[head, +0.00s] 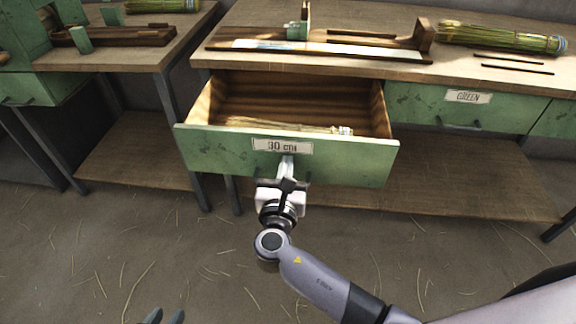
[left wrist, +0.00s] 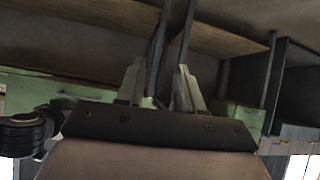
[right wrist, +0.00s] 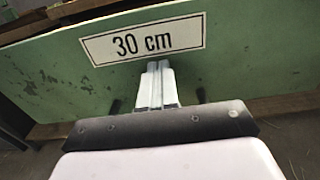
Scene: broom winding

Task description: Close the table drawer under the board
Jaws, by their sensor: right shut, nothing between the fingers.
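The green table drawer (head: 350,165), labelled "30 cm", stands pulled out under the table top that carries the long wooden board (head: 360,48). A bundle of pale straw lies inside it. My right gripper (head: 287,163) is shut and empty, its fingertips at the drawer front just below the label; the right wrist view also shows the drawer front (right wrist: 60,75) right ahead of the fingers (right wrist: 156,68). I cannot tell whether they touch. My left gripper (head: 165,316) shows only its fingertips at the bottom edge. In the left wrist view its fingers (left wrist: 160,75) are apart and empty.
A second green drawer labelled "GREEN" (head: 440,100) is closed to the right. A straw bundle (head: 500,38) and thin sticks lie on the table top. A wooden lower shelf (head: 450,185) runs beneath. Another bench stands at left. The floor in front has only scattered straw.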

